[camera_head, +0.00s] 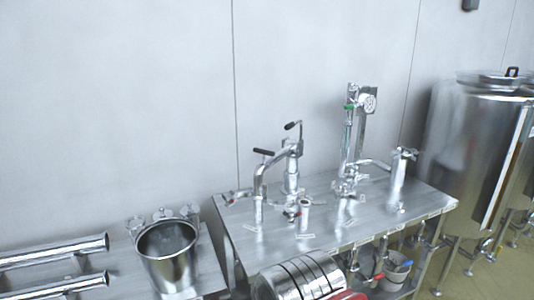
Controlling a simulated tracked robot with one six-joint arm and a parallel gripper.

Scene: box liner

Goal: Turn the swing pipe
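A bent steel pipe (262,178) with a black-handled lever rises from the left half of a steel bench and arches right to an upright fitting (292,170). A second curved pipe (374,162) on the right half runs toward an upright post (398,172). I cannot tell for sure which of them is the swing pipe. A short open stub (304,214) stands between them, near the front. My gripper is not in view.
The steel bench (325,238) carries a tall gauge column (356,130). A bucket (168,250) and horizontal tubes (55,254) lie left. A large tank (462,150) stands right. A banded metal cylinder (300,280) is at the bottom edge.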

